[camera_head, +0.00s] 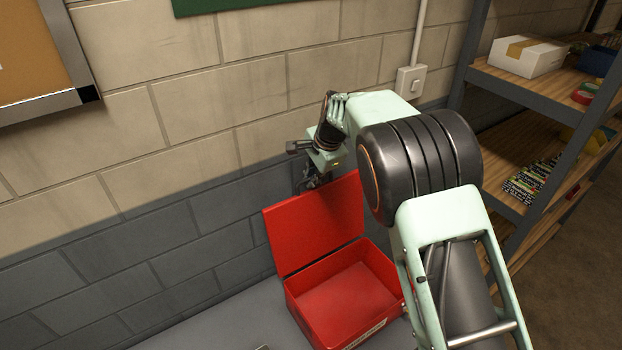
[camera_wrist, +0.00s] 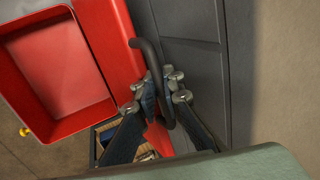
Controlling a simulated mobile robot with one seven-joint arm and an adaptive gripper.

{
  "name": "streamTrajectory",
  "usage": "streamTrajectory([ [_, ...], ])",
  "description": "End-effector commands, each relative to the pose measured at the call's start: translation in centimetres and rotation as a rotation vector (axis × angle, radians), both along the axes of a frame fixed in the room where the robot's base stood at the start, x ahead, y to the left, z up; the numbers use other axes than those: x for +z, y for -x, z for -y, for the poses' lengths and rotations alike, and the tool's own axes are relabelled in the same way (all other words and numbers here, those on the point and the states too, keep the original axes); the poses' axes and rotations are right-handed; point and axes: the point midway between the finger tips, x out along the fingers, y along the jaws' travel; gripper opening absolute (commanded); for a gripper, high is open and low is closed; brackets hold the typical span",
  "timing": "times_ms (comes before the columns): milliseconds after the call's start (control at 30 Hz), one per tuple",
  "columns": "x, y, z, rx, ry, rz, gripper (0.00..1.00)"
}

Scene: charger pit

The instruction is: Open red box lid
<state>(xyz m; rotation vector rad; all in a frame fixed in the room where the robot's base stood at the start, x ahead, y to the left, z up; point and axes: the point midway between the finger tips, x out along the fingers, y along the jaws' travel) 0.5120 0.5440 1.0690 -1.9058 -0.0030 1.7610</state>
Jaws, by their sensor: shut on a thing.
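The red box (camera_head: 347,300) stands on a grey surface, and its inside looks empty. Its red lid (camera_head: 308,228) is raised and stands steeply tilted at the back, near the wall. In the wrist view the box (camera_wrist: 58,62) is at the left and the lid (camera_wrist: 112,48) is beside it, with a dark bar handle (camera_wrist: 149,58) on its outer side. My gripper (camera_head: 309,182) is at the lid's top edge in the head view. In the wrist view my gripper (camera_wrist: 164,88) is shut on the handle. The arm hides part of the box's right side.
The block wall (camera_head: 180,255) is close behind the lid. A shelf rack (camera_head: 500,90) stands at the right, with a white carton (camera_head: 527,56) on it. The grey work surface (camera_head: 225,325) is mostly clear left of the box. A switch box (camera_head: 410,81) is on the wall.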

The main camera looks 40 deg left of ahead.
Motion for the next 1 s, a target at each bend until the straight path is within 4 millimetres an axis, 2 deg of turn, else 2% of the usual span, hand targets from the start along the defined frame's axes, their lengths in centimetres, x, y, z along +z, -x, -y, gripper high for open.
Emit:
streamTrajectory([
  [33,0.6,-0.2,-0.3,0.001,-0.009,0.009,0.00],
  [133,0.6,-0.2,-0.3,0.001,-0.009,0.009,0.00],
  [167,0.6,-0.2,-0.3,0.001,-0.009,0.009,0.09],
  [200,0.6,-0.2,-0.3,0.001,-0.009,0.009,0.13],
  [333,0.4,-0.1,-0.2,0.001,-0.006,0.005,0.26],
  [667,0.6,0.0,0.0,0.000,-0.004,0.003,0.26],
  [767,1.6,0.1,0.4,0.000,-0.004,0.003,0.26],
  [1000,6.1,0.8,2.1,0.000,-0.007,0.004,0.26],
])
